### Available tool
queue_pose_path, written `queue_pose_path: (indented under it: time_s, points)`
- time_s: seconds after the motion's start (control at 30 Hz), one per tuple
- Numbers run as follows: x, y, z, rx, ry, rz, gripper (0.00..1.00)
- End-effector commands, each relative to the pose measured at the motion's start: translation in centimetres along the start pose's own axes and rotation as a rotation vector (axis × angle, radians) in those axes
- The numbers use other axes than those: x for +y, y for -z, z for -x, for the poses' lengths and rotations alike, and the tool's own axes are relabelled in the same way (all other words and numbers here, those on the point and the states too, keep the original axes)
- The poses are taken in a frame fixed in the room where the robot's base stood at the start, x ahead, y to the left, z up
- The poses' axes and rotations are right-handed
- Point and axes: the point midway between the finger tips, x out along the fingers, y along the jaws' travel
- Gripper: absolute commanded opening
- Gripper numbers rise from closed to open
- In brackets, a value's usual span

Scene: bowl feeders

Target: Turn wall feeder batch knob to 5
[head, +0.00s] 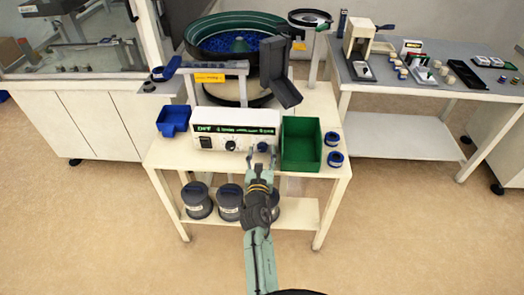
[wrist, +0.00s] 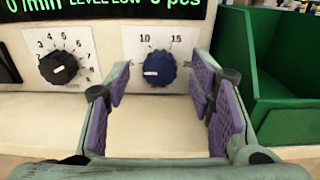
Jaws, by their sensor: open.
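The white feeder control box (head: 235,130) stands on the white bench, with a display strip on top. Its blue knob (wrist: 160,68) has a white pointer mark toward the left; the labels 10 and 15 show above it. Other labels around the knob are partly hidden by my fingers. My gripper (head: 261,160) is in front of the box; in the wrist view its purple-padded fingers (wrist: 160,85) are open, one on each side of the blue knob, with gaps and no visible contact. A black knob (wrist: 58,67) with its own number scale sits to the left.
A green bin (head: 301,143) stands close to the right of the box, near my right finger. A blue bin (head: 173,120) is to the left. The bowl feeder (head: 235,37) and a dark chute (head: 280,75) are behind. Blue-and-dark spools lie at the right bench edge.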

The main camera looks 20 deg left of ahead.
Motion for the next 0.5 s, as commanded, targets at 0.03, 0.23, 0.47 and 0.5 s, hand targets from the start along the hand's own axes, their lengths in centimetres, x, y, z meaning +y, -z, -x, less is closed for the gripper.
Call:
queue_pose_path:
  time_s: [0.03,0.23,0.47,0.5]
  points:
    - [0.0,0.1,1.0,0.002,-0.001,0.000,0.49]
    - [0.0,0.1,4.3,0.002,-0.001,0.002,0.49]
    - [0.0,0.0,5.8,0.000,0.000,0.001,0.49]
    - [0.0,0.0,5.9,0.000,0.000,0.001,0.49]
